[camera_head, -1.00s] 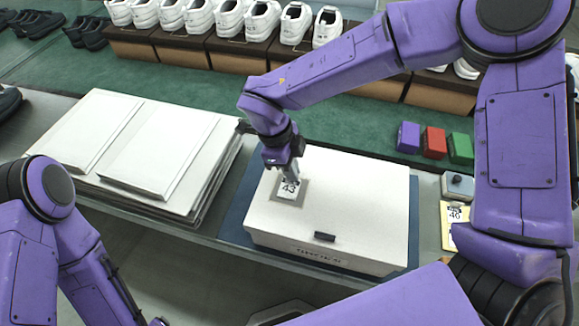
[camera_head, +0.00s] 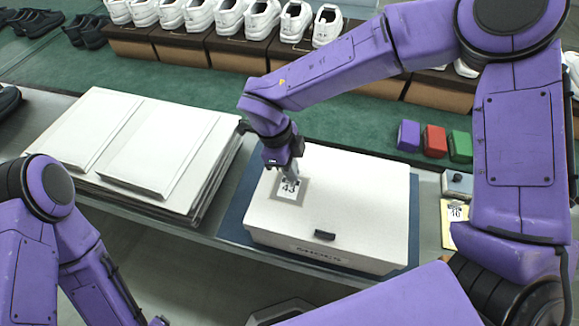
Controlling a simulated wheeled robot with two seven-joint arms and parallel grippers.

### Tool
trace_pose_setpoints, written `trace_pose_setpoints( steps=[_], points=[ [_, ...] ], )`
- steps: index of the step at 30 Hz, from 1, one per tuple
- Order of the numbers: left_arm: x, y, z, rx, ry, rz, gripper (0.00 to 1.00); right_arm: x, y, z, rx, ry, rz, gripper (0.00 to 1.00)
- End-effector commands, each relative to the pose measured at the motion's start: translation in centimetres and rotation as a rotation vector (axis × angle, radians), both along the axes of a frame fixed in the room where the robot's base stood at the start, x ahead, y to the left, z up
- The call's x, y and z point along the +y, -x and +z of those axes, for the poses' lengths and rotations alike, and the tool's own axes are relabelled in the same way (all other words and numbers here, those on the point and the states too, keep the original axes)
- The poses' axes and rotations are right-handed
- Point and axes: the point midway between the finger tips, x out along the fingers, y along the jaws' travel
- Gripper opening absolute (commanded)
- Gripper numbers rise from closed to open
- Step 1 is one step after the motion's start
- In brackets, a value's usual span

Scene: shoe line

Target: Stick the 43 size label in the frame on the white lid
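The white lid (camera_head: 355,200) is on a closed shoe box standing on a blue mat (camera_head: 232,218). A grey frame (camera_head: 302,211) is marked near the lid's left back corner. The 43 size label (camera_head: 289,189) lies within the frame, its number readable. My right gripper (camera_head: 291,172) points down at the label's far edge; its fingertips are small here and I cannot tell whether they are open or shut, or touch the label. My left arm shows at the lower left; its gripper is at or past the bottom edge.
Stacked flat white boards (camera_head: 160,155) lie left of the box. A yellow 40 label pad (camera_head: 455,222) and a small grey block (camera_head: 457,184) lie to the right. Purple, red (camera_head: 434,141) and green blocks stand behind. White shoes on boxes (camera_head: 230,17) line the back.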

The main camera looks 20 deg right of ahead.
Motion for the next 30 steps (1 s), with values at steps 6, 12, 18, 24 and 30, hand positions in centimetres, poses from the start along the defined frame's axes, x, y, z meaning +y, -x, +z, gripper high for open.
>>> trace_pose_setpoints(
  steps=[6, 12, 18, 24, 30],
  points=[
    [0.0, 0.0, 0.0, 0.000, 0.000, 0.000, 0.72, 0.0, 0.0, -0.1, 0.001, 0.000, 0.000, 0.13],
    [0.0, 0.0, 0.0, 0.000, 0.000, 0.000, 0.72, 0.0, 0.0, -0.1, 0.001, 0.000, 0.000, 0.33],
    [0.0, 0.0, -0.1, 0.000, 0.000, 0.000, 0.72, 0.1, -0.1, 0.3, 0.000, 0.000, -0.001, 0.33],
    [0.0, 0.0, -0.6, 0.000, 0.000, 0.000, 0.72, 1.0, -0.9, 4.1, -0.003, 0.000, -0.001, 0.33],
    [0.0, 0.0, -0.9, 0.000, 0.000, 0.000, 0.72, 1.9, -1.6, 8.4, -0.002, 0.000, -0.001, 0.33]
  ],
)
